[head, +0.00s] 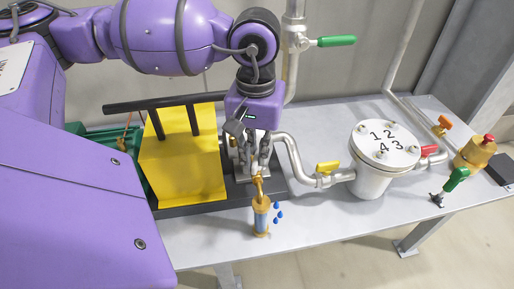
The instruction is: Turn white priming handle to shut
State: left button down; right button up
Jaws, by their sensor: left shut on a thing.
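My left gripper (251,163) points down from its purple wrist over the metal fittings beside the yellow box (180,155). Its fingers are closed on a small part there. The white priming handle does not show clearly; the fingers and wrist cover the spot, so its angle cannot be told. My right gripper is not in view.
Green (337,41), red (430,151) and orange (445,122) handles are farther off. The front of the grey bench (330,220) is clear.

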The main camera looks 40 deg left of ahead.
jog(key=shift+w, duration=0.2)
pick_arm(q)
jog(key=shift+f+m, duration=0.1)
jog(key=shift+m, duration=0.5)
jog(key=m+b, duration=0.1)
jog(key=m, duration=0.2)
jog(key=m+b, duration=0.1)
jog(key=m, duration=0.1)
jog(key=shift+m, duration=1.3)
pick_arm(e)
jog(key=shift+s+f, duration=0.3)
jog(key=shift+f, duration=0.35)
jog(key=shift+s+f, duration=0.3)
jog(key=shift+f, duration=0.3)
